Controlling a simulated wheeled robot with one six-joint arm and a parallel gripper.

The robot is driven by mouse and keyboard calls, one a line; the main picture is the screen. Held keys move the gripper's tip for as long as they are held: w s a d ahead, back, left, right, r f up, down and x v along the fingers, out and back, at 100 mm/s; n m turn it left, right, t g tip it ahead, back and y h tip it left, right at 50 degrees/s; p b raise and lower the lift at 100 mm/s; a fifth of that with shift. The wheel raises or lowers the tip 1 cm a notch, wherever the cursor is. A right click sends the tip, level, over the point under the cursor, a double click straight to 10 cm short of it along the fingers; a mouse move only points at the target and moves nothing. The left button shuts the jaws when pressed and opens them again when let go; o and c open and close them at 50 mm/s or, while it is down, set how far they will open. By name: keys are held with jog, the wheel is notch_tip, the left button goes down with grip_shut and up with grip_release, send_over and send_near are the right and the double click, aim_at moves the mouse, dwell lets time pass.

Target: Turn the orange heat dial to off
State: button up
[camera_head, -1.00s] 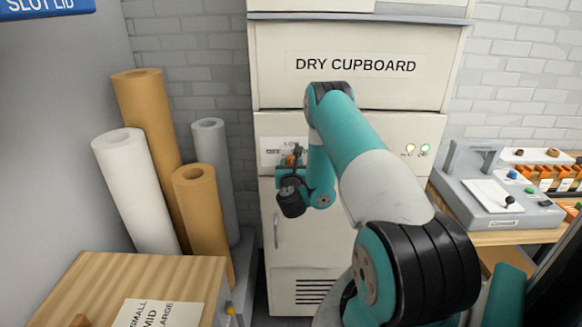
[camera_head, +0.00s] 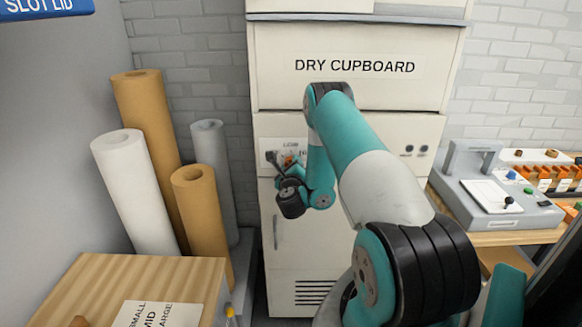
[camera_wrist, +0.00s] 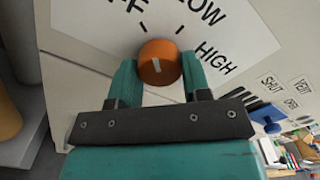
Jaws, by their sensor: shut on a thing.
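The orange heat dial (camera_wrist: 160,62) sits on a white label plate (camera_wrist: 105,15) on the front of the dry cupboard (camera_head: 350,65). My gripper (camera_wrist: 158,75) is shut on the dial, one teal finger on each side. The dial's pale mark leans slightly left at its upper end, roughly toward the tick by the partly cut-off letters "FF". "LOW" and "HIGH" are printed to the right.
Several paper rolls (camera_head: 136,185) stand at the left. A wooden bench top (camera_head: 120,275) is at front left. A table with a grey device (camera_head: 495,205) is at the right.

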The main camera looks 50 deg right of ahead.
jog(key=shift+s+n, duration=0.1)
jog(key=shift+n, duration=1.4)
jog(key=o, duration=0.9)
